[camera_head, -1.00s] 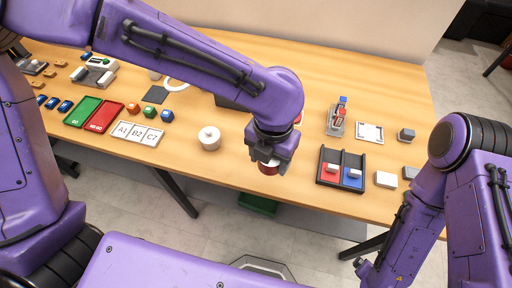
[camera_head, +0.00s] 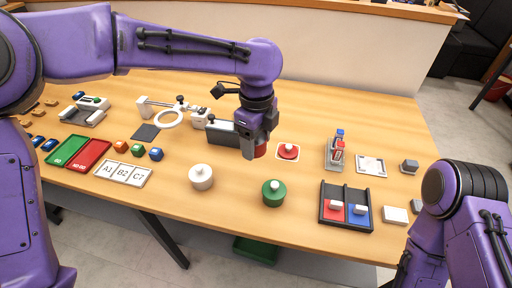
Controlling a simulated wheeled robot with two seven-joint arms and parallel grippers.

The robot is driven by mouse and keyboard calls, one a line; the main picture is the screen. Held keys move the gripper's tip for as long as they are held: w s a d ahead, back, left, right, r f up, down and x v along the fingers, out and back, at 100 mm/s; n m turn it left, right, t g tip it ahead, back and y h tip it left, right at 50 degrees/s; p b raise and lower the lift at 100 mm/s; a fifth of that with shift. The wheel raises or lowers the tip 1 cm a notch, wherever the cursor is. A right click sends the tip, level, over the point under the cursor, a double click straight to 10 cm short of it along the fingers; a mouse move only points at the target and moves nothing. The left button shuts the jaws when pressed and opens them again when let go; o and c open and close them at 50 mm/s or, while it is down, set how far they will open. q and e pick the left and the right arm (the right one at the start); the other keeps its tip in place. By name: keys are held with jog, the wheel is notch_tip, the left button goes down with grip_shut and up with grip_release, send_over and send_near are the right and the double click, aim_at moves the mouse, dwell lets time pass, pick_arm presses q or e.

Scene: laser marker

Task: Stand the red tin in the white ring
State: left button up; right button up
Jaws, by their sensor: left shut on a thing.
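My left gripper (camera_head: 250,148) is shut on the red tin (camera_head: 261,151), near the middle of the table. Only part of the tin's red side shows beside the fingers. I cannot tell how high it is above the table. The white ring (camera_head: 156,124) is to the left of the gripper, part of a white stand with a dark knob, and looks empty. My right arm is at the right edge, and its gripper is out of the picture.
A white pot (camera_head: 201,177) and a green tin (camera_head: 273,193) stand in front of the gripper. A red round piece (camera_head: 288,151) sits on a white-edged square to its right. A dark box (camera_head: 222,134) is just left of the gripper. A dark square mat (camera_head: 145,132) lies near the ring.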

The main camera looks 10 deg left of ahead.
pick_arm(q)
jog(key=shift+w+a+f, duration=0.1)
jog(key=shift+w+f, duration=0.05)
jog(key=shift+w, duration=0.25)
jog(key=w+f+p, duration=0.1)
jog(key=w+f, duration=0.1)
jog(key=w, duration=0.2)
jog(key=w+a+f+p, duration=0.1)
jog(key=w+f, duration=0.2)
jog(key=w, duration=0.1)
jog(key=w+a+f+p, duration=0.1)
jog(key=w+f, duration=0.2)
jog(key=shift+w+f+p, duration=0.15)
jog(key=shift+w+p, duration=0.15)
jog(key=shift+w, duration=0.1)
jog(key=shift+w+a+f, duration=0.1)
jog(key=shift+w+f, duration=0.1)
jog(key=shift+f, duration=0.1)
jog(key=f, duration=0.3)
jog(key=shift+w+a+f+p, duration=0.1)
jog(key=shift+w+f+p, duration=0.1)
jog(key=shift+w+p, duration=0.15)
jog(key=shift+f, duration=0.2)
jog(key=shift+f, duration=0.1)
